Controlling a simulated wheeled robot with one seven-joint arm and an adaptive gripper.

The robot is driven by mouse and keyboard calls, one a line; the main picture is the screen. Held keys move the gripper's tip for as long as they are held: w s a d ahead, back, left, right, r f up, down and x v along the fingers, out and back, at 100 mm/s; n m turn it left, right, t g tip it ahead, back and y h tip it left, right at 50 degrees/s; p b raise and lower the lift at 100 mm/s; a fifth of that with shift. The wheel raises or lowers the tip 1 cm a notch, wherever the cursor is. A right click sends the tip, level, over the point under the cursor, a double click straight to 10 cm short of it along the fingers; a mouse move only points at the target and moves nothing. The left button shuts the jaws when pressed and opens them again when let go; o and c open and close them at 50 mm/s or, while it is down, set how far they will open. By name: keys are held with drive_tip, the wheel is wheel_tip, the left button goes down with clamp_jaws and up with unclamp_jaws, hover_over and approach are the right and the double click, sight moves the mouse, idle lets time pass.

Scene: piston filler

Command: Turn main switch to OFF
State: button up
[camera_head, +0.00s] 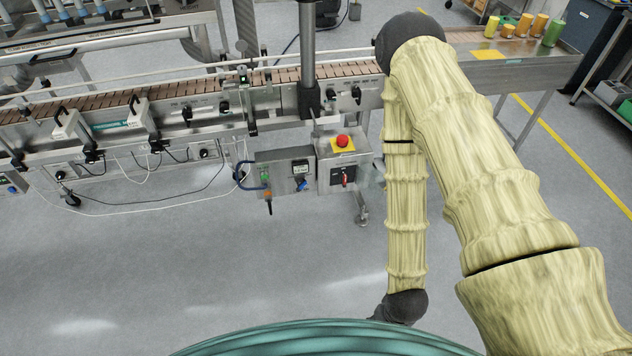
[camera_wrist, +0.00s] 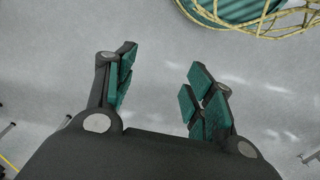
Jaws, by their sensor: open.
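The main switch (camera_head: 346,178) appears to be the red rotary handle on a dark plate, on the front of a grey control box below the conveyor in the head view. Its handle looks roughly upright; its labels are too small to read. My gripper (camera_wrist: 160,78) is open in the wrist view, with nothing between its green-padded fingers and only grey floor beyond. In the head view my arm hangs down to the right of the box, and the gripper itself is mostly hidden low behind my teal body. The gripper is well apart from the switch, which the wrist view does not show.
A red emergency stop button on a yellow plate (camera_head: 343,143) sits on top of the switch box. A second control box (camera_head: 285,172) with a blue knob adjoins it on the left. The conveyor (camera_head: 190,100) runs above both. The floor (camera_head: 230,260) in front is clear.

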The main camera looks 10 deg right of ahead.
drive_tip(key=w+f+t+b, duration=0.3)
drive_tip(key=w+f+b, duration=0.6)
drive_tip(key=w, duration=0.2)
drive_tip(key=t+b, duration=1.5)
drive_tip(key=b, duration=3)
approach(345, 182)
drive_tip(key=shift+n+y, duration=0.3)
drive_tip(key=shift+n, duration=0.1)
drive_tip(key=w+b, duration=0.3)
drive_tip(key=w, duration=0.6)
drive_tip(key=shift+w+f, duration=0.15)
drive_tip(key=shift+w, duration=0.15)
drive_tip(key=shift+w+b, duration=0.45)
drive_tip(key=shift+w, duration=0.2)
drive_tip(key=c, duration=1)
